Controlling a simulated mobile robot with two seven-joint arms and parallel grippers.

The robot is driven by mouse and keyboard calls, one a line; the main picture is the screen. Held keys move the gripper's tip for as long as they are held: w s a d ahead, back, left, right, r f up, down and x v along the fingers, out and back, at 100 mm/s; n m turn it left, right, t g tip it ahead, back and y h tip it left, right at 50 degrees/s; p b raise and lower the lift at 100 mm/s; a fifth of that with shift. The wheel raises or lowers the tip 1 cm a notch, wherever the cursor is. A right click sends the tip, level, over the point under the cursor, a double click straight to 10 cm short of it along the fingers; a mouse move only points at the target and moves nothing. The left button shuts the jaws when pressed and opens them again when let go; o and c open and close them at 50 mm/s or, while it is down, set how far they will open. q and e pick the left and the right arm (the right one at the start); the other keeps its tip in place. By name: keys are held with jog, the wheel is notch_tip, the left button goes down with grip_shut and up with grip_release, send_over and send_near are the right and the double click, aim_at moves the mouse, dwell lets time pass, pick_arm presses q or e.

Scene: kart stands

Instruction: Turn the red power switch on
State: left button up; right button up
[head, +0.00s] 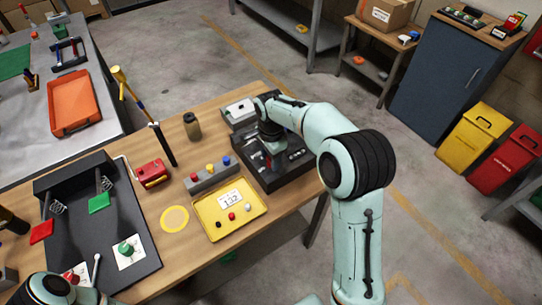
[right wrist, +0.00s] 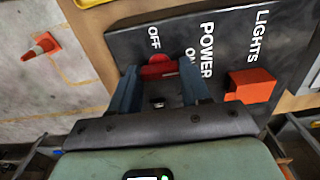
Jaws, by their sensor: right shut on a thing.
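The red power switch (right wrist: 158,70) sits on a dark control panel (right wrist: 122,42), between the printed words OFF and ON under POWER. My right gripper (right wrist: 162,80) is shut on the red switch, with one blue finger on each side of it. In the head view my right gripper (head: 270,150) reaches down over the dark panel (head: 262,180) at the right end of the wooden table, and mostly hides the switch there. My left arm shows at the bottom left, but its gripper is not in view.
An orange block-shaped switch (right wrist: 252,86) is beside the LIGHTS label. A yellow tray (head: 255,222) and a grey block with coloured buttons (head: 210,177) are left of the panel. A dark bottle (head: 192,126) stands behind them. Concrete floor is free right of the table.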

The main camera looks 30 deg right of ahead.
jog(key=o, duration=1.1)
jog(key=shift+c, duration=0.2)
pick_arm(q)
jog(key=shift+w+r+p, duration=0.85)
jog(key=shift+w+r, duration=0.25)
jog(key=shift+w, duration=0.05)
pick_arm(e)
notch_tip(320, 180, up, 13)
jog(key=shift+r, duration=0.2)
